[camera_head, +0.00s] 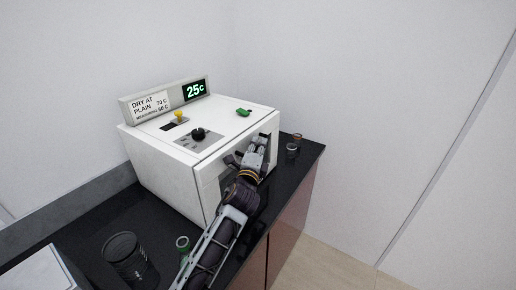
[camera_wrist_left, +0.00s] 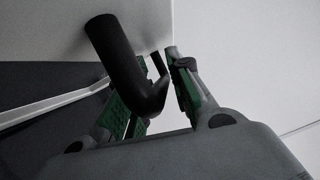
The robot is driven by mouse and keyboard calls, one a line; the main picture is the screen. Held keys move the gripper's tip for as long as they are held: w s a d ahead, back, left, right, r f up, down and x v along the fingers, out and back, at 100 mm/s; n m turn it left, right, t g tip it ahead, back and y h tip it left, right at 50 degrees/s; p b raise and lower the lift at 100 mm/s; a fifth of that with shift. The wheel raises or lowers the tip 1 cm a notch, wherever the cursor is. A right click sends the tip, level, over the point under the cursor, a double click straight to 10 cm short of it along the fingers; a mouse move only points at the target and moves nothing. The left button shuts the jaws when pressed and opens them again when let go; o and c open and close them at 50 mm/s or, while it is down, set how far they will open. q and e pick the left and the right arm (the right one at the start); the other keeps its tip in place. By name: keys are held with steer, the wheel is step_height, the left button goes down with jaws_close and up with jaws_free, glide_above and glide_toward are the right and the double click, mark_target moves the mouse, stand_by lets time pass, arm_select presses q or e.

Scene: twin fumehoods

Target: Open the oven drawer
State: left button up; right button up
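The oven (camera_head: 170,160) is a white box on a dark counter, with a grey display panel reading 25c on top. My left gripper (camera_head: 258,142) is at the oven's front face, which the arm partly hides. In the left wrist view, a thick black bent handle (camera_wrist_left: 128,70) comes from a pale surface and passes between the green-padded fingers of my left gripper (camera_wrist_left: 152,95). The fingers stand apart, with a gap between the handle and the right-hand finger. Whether the left-hand finger touches the handle cannot be told. My right gripper is out of view.
The dark counter (camera_head: 95,222) holds a dark glass vessel (camera_head: 125,255) and a small green-rimmed jar (camera_head: 183,243) near my left arm. Two small jars (camera_head: 292,149) stand right of the oven. A green object (camera_head: 243,112) lies on the oven top. White walls stand behind.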

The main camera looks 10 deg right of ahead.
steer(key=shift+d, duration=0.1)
arm_select(q)
jaws_close()
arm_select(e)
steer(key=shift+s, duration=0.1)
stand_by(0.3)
